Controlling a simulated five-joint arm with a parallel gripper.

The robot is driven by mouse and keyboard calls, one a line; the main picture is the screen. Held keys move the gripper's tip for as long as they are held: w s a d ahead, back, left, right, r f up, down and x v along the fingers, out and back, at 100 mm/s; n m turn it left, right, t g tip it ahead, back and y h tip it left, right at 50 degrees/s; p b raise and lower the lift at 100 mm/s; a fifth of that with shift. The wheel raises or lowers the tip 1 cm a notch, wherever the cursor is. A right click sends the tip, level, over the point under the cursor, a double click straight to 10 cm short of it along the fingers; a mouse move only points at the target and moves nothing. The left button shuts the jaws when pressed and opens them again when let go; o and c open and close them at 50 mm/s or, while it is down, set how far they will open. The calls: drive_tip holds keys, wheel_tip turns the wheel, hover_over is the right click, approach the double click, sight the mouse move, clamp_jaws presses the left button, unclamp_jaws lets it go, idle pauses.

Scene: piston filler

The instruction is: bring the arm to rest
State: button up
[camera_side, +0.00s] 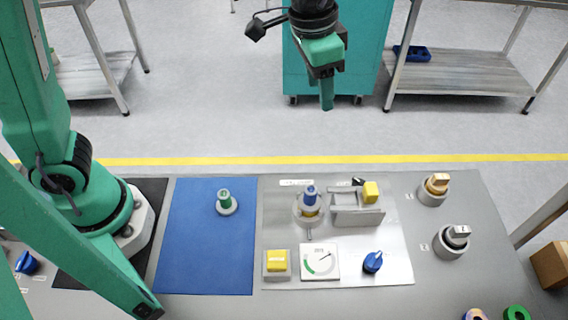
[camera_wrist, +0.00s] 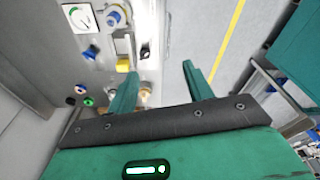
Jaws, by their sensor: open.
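My gripper (camera_side: 327,92) hangs in the air above and behind the work table, over the grey floor beyond the table's far edge. In the wrist view its two green fingers (camera_wrist: 158,82) stand apart with nothing between them. It touches nothing. The filler station stands on a silver plate (camera_side: 390,262) below it. The station has a round holder with a blue-topped piece (camera_side: 311,193), a grey block with a yellow part (camera_side: 371,192), a yellow button (camera_side: 277,261), a dial gauge (camera_side: 320,262) and a blue knob (camera_side: 373,262).
A blue mat (camera_side: 200,262) carries a green-topped piece (camera_side: 225,199) on a grey base. A teal cabinet (camera_side: 370,60) is behind my gripper. Air around it looks free.

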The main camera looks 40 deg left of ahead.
drive_tip(key=s+a+n+t, duration=0.2)
drive_tip(key=s+a+n, duration=0.1)
drive_tip(key=s+a, duration=0.5)
drive_tip(key=s+a+r+n+t, duration=0.1)
drive_tip(key=s+a+n+t, duration=0.1)
drive_tip(key=s+a, duration=0.6)
drive_tip(key=a+n, duration=0.1)
drive_tip(key=a, duration=0.4)
drive_tip(key=shift+y, duration=0.4)
